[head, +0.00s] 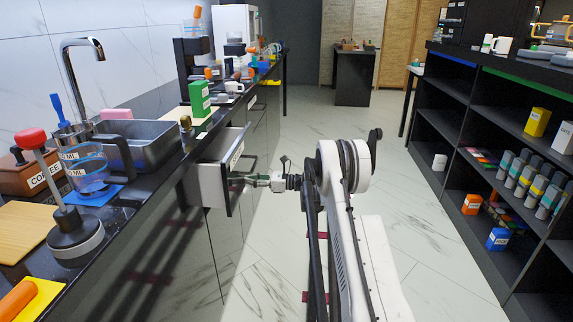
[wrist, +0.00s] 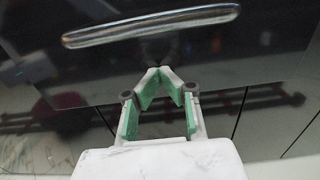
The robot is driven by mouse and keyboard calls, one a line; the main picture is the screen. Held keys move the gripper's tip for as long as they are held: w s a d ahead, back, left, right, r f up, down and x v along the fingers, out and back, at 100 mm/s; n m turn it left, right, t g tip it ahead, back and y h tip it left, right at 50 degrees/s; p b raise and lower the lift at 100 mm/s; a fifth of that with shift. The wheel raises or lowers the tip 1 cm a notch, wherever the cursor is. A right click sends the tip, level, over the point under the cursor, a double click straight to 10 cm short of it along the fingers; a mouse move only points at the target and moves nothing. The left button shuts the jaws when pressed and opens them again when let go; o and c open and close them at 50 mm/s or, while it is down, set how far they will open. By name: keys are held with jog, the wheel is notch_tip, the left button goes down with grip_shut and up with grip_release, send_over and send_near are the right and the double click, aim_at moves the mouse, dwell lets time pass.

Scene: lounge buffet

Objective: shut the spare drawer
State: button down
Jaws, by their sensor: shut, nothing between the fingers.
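A drawer (head: 208,183) stands pulled out from the counter on the left in the head view. It has light sides, a dark front and a small white label too small to read for sure. In the wrist view, its dark glossy front (wrist: 255,62) fills the upper part, with a long silver handle (wrist: 150,27) across it. My gripper (head: 238,180) is at the drawer's front, below handle level. In the wrist view, my gripper (wrist: 160,72) has its green-padded fingers together at the tips, empty. I cannot tell whether the tips touch the front.
The counter above holds a sink (head: 150,143), a faucet (head: 84,44), a glass jug (head: 88,170) and a green box (head: 199,98). A dark shelf unit (head: 480,120) with bottles and boxes stands on the right. The marble floor (head: 325,125) between is clear beyond my arm.

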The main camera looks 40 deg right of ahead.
jog(key=shift+x, duration=3.2)
jog(key=shift+w+a, duration=0.1)
jog(key=shift+x, duration=1.3)
jog(key=v, duration=0.9)
jog(key=shift+r, duration=0.1)
